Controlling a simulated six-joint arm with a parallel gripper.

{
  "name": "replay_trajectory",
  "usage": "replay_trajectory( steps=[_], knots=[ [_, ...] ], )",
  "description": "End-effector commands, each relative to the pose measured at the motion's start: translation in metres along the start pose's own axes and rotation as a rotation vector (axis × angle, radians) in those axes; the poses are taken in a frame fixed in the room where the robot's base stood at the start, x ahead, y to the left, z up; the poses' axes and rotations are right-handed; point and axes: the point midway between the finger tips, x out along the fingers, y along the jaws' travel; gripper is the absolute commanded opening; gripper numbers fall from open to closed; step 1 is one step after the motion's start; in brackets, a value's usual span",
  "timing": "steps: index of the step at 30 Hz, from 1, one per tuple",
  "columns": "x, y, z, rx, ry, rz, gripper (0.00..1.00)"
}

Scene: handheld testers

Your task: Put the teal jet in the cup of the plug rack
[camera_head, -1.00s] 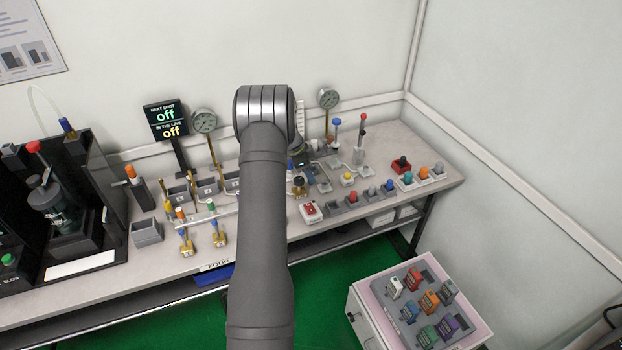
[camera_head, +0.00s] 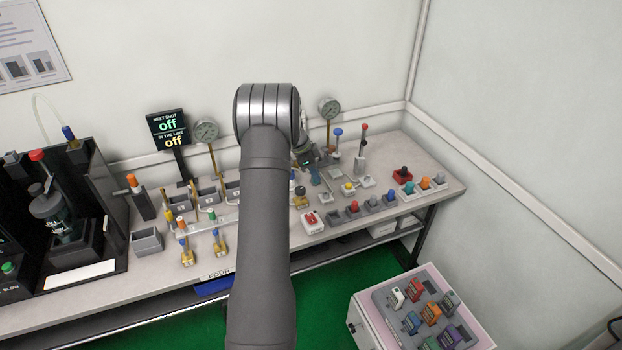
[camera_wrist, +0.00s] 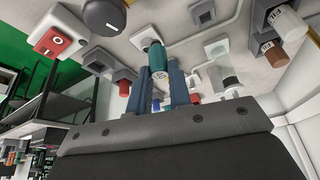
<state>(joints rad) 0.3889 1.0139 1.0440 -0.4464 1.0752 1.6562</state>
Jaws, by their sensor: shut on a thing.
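My gripper (camera_wrist: 161,75) is shut on the teal jet, with one blue-grey finger on either side of it. In the wrist view the teal jet (camera_wrist: 156,60) stands out beyond the fingertips, its far end close to a pale plate on the bench. I cannot tell whether they touch. In the head view the teal jet (camera_head: 315,176) hangs under my gripper (camera_head: 309,162), above the bench behind the row of grey cups. That row has an empty-looking cup (camera_head: 335,217) at its left end, which also shows in the wrist view (camera_wrist: 97,62). I cannot tell which holder is the plug rack.
A white box with a red switch (camera_head: 311,219) sits left of the row. Gauges (camera_head: 329,107) and upright levers (camera_head: 337,133) stand behind. My arm hides part of the bench.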

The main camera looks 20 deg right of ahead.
Motion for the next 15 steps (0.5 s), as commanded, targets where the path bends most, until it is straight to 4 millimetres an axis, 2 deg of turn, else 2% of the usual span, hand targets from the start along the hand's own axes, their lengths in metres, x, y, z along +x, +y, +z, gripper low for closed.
replay_trajectory(
  steps=[1, 6, 15],
  knots=[
    [-0.003, 0.009, -0.012, 0.004, 0.000, 0.001, 0.00],
    [-0.014, 0.036, -0.048, 0.006, 0.000, 0.000, 0.00],
    [-0.025, 0.066, -0.087, 0.004, 0.000, 0.000, 0.00]
  ],
)
